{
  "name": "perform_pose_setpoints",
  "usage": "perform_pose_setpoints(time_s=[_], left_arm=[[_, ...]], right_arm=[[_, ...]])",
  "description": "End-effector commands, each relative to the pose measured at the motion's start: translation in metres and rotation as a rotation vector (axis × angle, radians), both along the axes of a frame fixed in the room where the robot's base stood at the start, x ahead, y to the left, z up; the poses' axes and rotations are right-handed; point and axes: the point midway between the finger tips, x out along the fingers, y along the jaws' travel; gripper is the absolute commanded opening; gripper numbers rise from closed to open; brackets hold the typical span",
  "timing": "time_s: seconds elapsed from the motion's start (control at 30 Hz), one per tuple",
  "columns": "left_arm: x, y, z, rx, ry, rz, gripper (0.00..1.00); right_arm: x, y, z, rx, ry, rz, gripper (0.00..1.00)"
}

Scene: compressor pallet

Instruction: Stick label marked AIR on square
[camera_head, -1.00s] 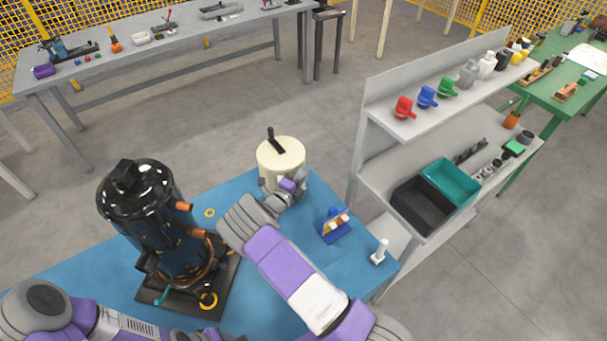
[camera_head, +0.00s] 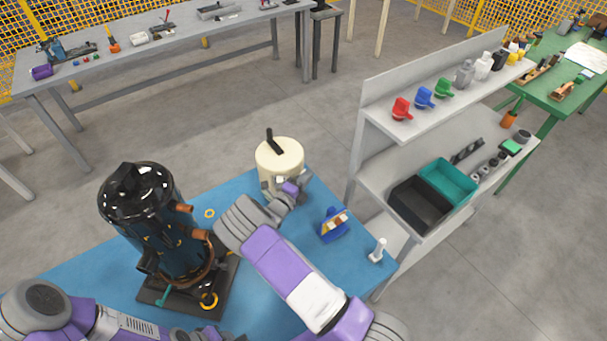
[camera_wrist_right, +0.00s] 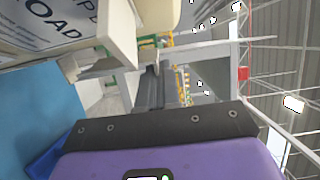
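A black, glossy compressor (camera_head: 150,215) with copper-coloured fittings stands on a dark base plate (camera_head: 152,297) on the blue table. A cream canister (camera_head: 279,157) with a black handle stands at the table's far edge. My right gripper (camera_head: 292,188) is at the canister's near side; its fingertips are hard to make out. The right wrist view shows a cream body (camera_wrist_right: 108,22) close up, with a pale printed face (camera_wrist_right: 45,28) whose letters include "OAD". Whether the gripper holds anything is unclear. A blue stand (camera_head: 333,226) with small pale and coloured pieces is right of my arm. No AIR marking is legible. My left gripper is out of frame.
A white bottle-like item (camera_head: 377,250) stands at the blue table's (camera_head: 75,270) right corner. A grey shelf (camera_head: 375,150) beside it carries coloured knobs, bottles and a black bin (camera_head: 420,203) and a teal bin (camera_head: 449,181). Small orange rings lie near the compressor.

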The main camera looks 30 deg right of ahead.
Motion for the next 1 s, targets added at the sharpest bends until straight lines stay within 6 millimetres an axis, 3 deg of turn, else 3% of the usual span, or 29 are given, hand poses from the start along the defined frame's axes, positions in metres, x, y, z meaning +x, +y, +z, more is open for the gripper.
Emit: perform_pose_setpoints(time_s=[0.7,1.0], left_arm=[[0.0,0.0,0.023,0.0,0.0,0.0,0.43],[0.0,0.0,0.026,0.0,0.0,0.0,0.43]], right_arm=[[-0.035,-0.01,0.001,-0.002,0.002,0.0,0.0],[-0.04,-0.012,0.0,-0.001,0.0,0.001,0.0]])
